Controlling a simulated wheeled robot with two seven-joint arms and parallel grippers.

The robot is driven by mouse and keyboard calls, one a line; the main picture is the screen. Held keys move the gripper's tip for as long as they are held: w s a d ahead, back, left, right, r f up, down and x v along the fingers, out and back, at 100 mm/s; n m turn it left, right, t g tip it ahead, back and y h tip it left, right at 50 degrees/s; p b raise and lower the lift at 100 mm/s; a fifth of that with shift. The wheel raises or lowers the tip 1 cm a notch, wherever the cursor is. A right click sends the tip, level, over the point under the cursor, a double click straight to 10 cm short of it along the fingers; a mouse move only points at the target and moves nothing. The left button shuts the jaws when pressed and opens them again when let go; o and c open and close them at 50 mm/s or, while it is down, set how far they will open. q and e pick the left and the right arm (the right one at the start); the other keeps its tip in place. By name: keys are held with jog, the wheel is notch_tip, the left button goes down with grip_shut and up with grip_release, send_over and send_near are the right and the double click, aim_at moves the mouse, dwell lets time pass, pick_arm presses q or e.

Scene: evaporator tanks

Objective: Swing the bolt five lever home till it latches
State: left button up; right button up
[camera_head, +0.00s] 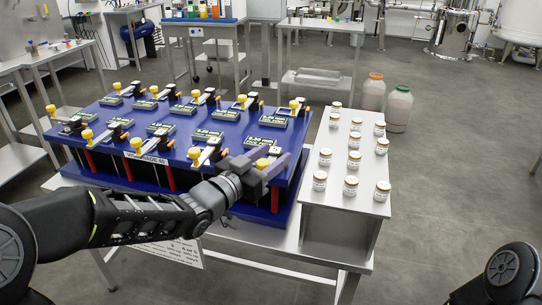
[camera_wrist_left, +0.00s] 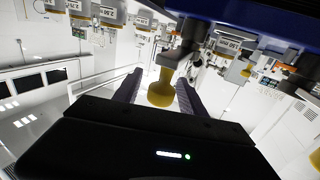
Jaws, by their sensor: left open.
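A blue bench block (camera_head: 120,103) carries two rows of levers with yellow knobs and small display plates. No number marking bolt five is readable, so I cannot tell which lever it is. My left gripper (camera_head: 266,168) is at the front right lever of the block. In the left wrist view its open fingers (camera_wrist_left: 158,88) stand on either side of a yellow knob (camera_wrist_left: 161,93), with gaps visible. The gripper partly hides that lever in the head view. My right gripper is not in view.
A steel table with several white-labelled jars (camera_head: 351,186) stands just right of the block. Two larger containers (camera_head: 398,108) stand on the floor behind it. Neighbouring levers, such as the one with a yellow knob (camera_head: 194,153), stand close on the left. Open floor lies to the right.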

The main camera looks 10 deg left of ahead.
pick_arm(q)
grip_shut()
dwell(0.5)
dwell(0.9)
